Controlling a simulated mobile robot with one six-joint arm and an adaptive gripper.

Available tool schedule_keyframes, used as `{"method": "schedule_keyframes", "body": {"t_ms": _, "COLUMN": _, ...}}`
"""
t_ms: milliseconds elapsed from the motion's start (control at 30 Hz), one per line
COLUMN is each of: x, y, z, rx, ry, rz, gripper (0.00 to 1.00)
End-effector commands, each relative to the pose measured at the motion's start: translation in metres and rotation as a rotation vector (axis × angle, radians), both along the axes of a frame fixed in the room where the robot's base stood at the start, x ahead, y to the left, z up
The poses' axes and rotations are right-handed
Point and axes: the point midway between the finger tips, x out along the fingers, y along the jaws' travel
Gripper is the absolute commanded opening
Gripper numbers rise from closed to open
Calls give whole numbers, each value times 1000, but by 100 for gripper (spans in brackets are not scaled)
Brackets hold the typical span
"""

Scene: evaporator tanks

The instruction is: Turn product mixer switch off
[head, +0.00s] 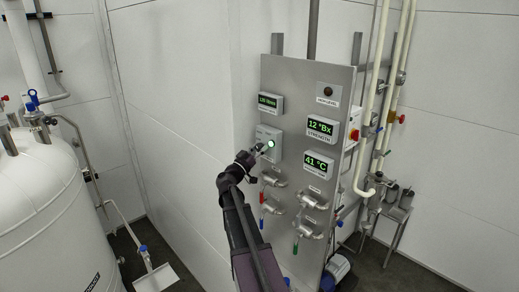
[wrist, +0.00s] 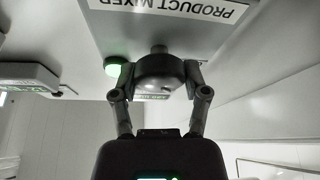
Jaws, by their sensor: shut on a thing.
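The box is on a steel panel (head: 300,75) with several displays, including one reading 12 °Bx (head: 323,127) and one reading 41 °C (head: 318,164). Valves with coloured handles (head: 262,197) are below. A white tank (head: 50,200) stands at the left, and pipes (head: 385,100) run at the right.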

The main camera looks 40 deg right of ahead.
Motion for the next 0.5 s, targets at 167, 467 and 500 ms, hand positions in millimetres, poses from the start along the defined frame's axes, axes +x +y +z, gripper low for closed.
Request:
{"method": "schedule_keyframes", "body": {"t_ms": 167, "x": 0, "y": 0, "z": 0, "rx": -2, "ry": 14, "rz": 0, "gripper": 12}}
{"method": "schedule_keyframes", "body": {"t_ms": 467, "x": -1, "y": 0, "z": 2, "rx": -10, "ry": 125, "rz": -1, "gripper": 12}}
{"method": "schedule_keyframes", "body": {"t_ms": 500, "x": -1, "y": 0, "z": 2, "rx": -12, "ry": 150, "rz": -1, "gripper": 12}}
